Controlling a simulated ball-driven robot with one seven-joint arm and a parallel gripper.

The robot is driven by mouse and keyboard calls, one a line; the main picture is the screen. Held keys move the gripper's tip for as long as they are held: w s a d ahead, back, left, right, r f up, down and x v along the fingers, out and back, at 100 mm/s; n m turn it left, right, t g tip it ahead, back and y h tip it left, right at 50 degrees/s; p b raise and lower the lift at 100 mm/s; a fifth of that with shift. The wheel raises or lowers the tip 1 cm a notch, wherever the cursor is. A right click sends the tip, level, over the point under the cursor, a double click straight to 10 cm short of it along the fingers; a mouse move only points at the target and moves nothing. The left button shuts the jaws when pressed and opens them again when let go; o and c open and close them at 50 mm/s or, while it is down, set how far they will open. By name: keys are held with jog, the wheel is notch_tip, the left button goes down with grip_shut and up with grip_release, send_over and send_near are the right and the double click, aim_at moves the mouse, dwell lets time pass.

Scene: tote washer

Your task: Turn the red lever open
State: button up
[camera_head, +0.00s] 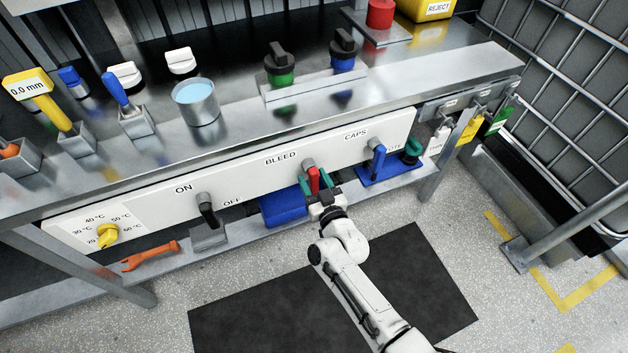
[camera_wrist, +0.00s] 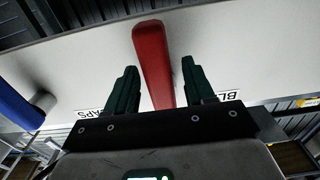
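The red lever (camera_head: 313,180) hangs down from a round grey hub on the white panel (camera_head: 250,172), below and between the BLEED and CAPS labels. My gripper (camera_head: 316,184) is at the lever, with its green fingers on either side of it. In the wrist view the red lever (camera_wrist: 151,60) stands between the two fingers of my gripper (camera_wrist: 158,68). The fingers are apart, with a gap visible on each side of the lever. The lever's near end is hidden behind the gripper body.
A blue lever (camera_head: 376,160) is to the right on the panel, and a black lever (camera_head: 208,210) to the left. A blue bin (camera_head: 283,208) sits on the lower shelf just left of my gripper. A black mat (camera_head: 250,315) lies on the floor.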

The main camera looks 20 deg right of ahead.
grip_shut()
dwell(0.3)
dwell(0.4)
jog(key=m, duration=0.2)
jog(key=a+m, duration=0.1)
jog(key=m, duration=0.1)
jog(key=shift+a+m, duration=0.1)
jog(key=shift+m, duration=0.3)
jog(key=m, duration=0.3)
jog(key=a+m, duration=0.1)
jog(key=shift+r+m, duration=0.3)
jog(key=shift+r, duration=0.1)
jog(key=m, duration=0.2)
jog(key=r+m, duration=0.1)
jog(key=m, duration=0.1)
jog(key=shift+a, duration=0.2)
jog(key=shift+a+r+m, duration=0.1)
jog(key=shift+r+m, duration=0.1)
jog(key=shift+m, duration=0.9)
jog(key=shift+r+m, duration=0.2)
jog(key=shift+m, duration=0.9)
